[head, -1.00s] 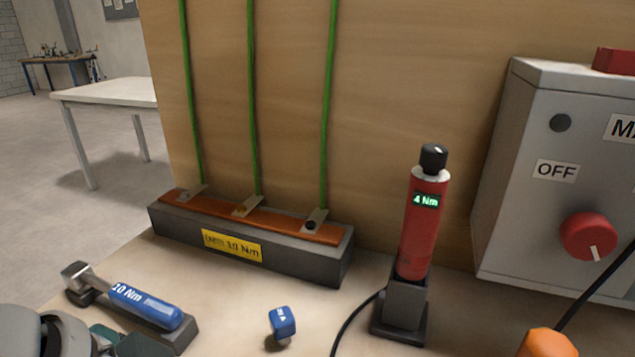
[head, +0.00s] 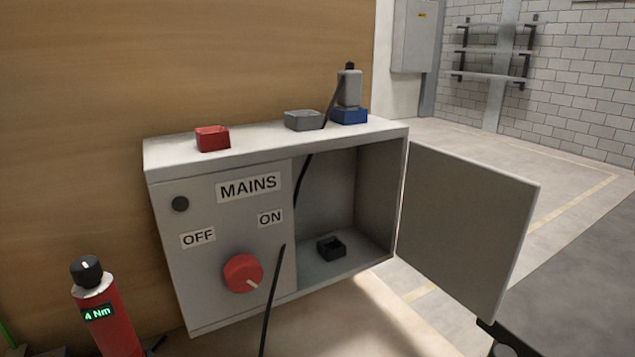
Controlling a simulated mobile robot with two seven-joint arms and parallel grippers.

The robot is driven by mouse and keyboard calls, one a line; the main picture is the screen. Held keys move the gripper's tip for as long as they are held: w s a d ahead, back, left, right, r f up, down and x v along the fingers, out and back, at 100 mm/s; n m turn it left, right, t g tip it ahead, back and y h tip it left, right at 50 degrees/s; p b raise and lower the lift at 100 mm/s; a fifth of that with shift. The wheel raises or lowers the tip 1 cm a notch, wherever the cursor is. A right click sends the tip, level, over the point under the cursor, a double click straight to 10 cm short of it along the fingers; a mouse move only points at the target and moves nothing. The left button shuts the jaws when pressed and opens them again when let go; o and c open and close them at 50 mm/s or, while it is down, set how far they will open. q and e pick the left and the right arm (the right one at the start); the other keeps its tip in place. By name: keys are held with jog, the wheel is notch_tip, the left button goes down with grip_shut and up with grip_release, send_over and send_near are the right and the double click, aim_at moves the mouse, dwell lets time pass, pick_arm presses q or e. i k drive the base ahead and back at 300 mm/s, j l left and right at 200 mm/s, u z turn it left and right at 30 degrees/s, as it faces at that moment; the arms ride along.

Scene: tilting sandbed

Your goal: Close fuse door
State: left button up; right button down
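The fuse door (head: 467,228) is a flat grey panel hinged at the right edge of the grey mains box (head: 215,303). It stands wide open, swung out to the right. The open compartment (head: 340,205) shows a small black tray or socket (head: 331,248) on its floor. A red knob (head: 243,273) sits on the box front between the OFF and ON labels, with its white mark toward the lower right. Neither gripper can be made out; only a dark piece shows at the bottom edge below the door.
On top of the box stand a red bin (head: 212,139), a grey bin (head: 303,120) and a blue bin (head: 349,115) holding a grey block (head: 349,88). A black cable (head: 272,300) hangs in front. Floor is clear beyond the door.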

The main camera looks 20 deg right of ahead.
aim_at(464, 222)
jog(key=l+u, duration=0.25)
jog(key=l, duration=0.35)
jog(key=l+u, duration=0.2)
jog(key=l, duration=0.4)
jog(key=l+u, duration=0.25)
jog(key=l, duration=0.35)
jog(key=k+l+u, duration=0.2)
jog(key=l, duration=0.35)
